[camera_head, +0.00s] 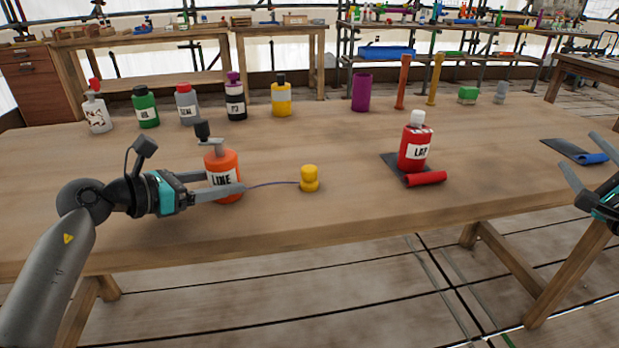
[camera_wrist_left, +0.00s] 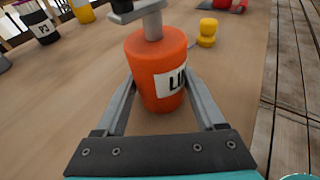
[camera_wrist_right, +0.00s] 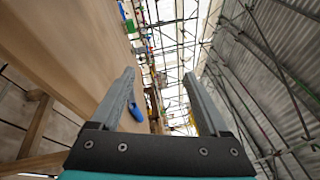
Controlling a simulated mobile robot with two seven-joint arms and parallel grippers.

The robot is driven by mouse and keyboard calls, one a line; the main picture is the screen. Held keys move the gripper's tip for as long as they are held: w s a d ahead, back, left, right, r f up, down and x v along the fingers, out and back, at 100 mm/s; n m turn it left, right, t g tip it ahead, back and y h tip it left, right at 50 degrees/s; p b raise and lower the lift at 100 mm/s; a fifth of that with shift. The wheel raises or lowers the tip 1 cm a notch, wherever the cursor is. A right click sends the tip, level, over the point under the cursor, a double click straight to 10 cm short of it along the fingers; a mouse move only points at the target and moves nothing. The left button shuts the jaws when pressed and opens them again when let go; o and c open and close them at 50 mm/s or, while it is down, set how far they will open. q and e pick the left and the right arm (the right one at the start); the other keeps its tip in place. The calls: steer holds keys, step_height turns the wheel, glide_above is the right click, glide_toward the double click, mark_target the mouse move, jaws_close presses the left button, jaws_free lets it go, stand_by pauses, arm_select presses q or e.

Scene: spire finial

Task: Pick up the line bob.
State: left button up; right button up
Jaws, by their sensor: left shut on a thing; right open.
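An orange bottle (camera_head: 228,190) with a white label that seems to read LINE and a grey-and-black top stands upright near the table's front left. My left gripper (camera_head: 217,185) is shut on the orange bottle, one finger on each side; the left wrist view shows the bottle (camera_wrist_left: 150,55) between the fingers. I cannot tell whether its base touches the table. A small yellow bob-shaped piece (camera_head: 309,179) sits to its right on the table, with a thin dark blue line running from it toward the bottle. My right gripper (camera_head: 590,180) is open and empty at the right edge.
A red bottle (camera_head: 414,150) stands on a dark mat, with a red cylinder (camera_head: 426,179) in front. Several bottles, including a green one (camera_head: 145,108), line the back left. A purple cylinder (camera_head: 361,92) stands at the back. A dark pad with a blue roll (camera_head: 592,158) lies right.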

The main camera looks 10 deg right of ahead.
steer(key=w+a+r+n+t+y, duration=0.1)
steer(key=w+a+r+n+y, duration=0.35)
steer(key=a+r, duration=0.2)
steer(key=w+a+r+n+t+y, duration=0.1)
steer(key=w+a+r+n+y, duration=0.2)
steer(key=w+a+r+n, duration=0.3)
steer(key=n+g, duration=1.6)
steer(key=n, duration=0.3)
glide_above(310, 169)
steer(key=s+d, duration=0.2)
steer(key=s, duration=0.2)
step_height(310, 169, down, 8)
steer(key=shift+m+y, duration=0.25)
steer(key=shift+y, duration=0.1)
steer(key=x, duration=0.6)
steer(key=shift+a, duration=0.15)
steer(key=shift+x, duration=2.75)
steer(key=shift+a+r, duration=0.1)
steer(key=shift+a, duration=0.05)
steer(key=shift+c, duration=0.2)
